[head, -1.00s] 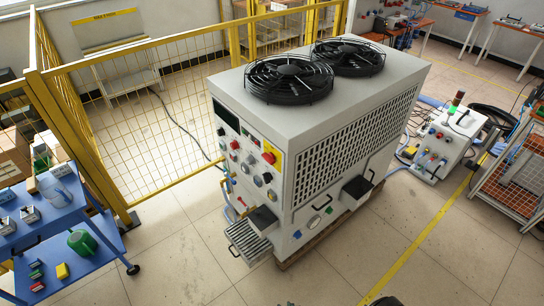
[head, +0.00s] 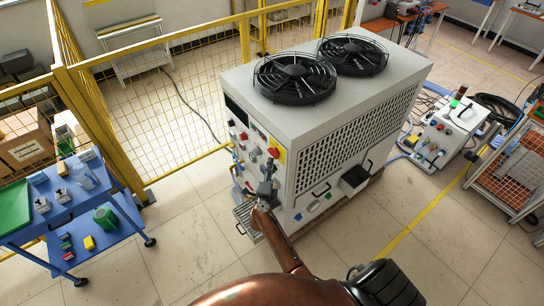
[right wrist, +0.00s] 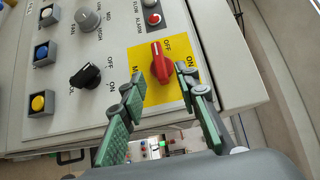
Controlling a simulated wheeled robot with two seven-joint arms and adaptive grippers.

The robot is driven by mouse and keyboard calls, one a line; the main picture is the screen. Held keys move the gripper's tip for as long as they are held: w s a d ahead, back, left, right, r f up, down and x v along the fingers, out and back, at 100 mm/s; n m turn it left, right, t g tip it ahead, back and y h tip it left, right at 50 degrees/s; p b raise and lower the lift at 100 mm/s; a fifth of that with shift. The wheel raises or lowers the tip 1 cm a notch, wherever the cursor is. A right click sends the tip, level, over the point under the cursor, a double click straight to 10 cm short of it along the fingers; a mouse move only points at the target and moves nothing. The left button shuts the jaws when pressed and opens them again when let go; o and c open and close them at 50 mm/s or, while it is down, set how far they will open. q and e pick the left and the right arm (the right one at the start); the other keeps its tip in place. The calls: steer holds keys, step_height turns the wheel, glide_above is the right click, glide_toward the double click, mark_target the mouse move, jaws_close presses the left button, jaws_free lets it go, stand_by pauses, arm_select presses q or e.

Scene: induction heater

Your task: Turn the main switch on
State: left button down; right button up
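The main switch is a red rotary knob (right wrist: 160,62) on a yellow plate (right wrist: 151,88) marked OFF, on the grey panel in the right wrist view. In the head view, the red knob (head: 272,152) is on the front of the grey machine (head: 300,120). My right gripper (right wrist: 160,80) is open, with green-padded fingers spread on either side of the knob's lower end. I cannot tell whether they touch it. In the head view, my right gripper (head: 264,188) is at the machine's front, below the switch. My left gripper is not in view.
A black knob (right wrist: 90,76), a grey knob (right wrist: 88,20) and square-framed buttons (right wrist: 42,102) are left of the switch. A blue cart (head: 80,215) stands left, by a yellow fence (head: 190,60). A control box (head: 445,130) stands right. The front floor is clear.

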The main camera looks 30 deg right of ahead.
mark_target(274, 153)
steer(key=shift+x, duration=2.8)
steer(key=shift+c, duration=0.4)
jaws_close()
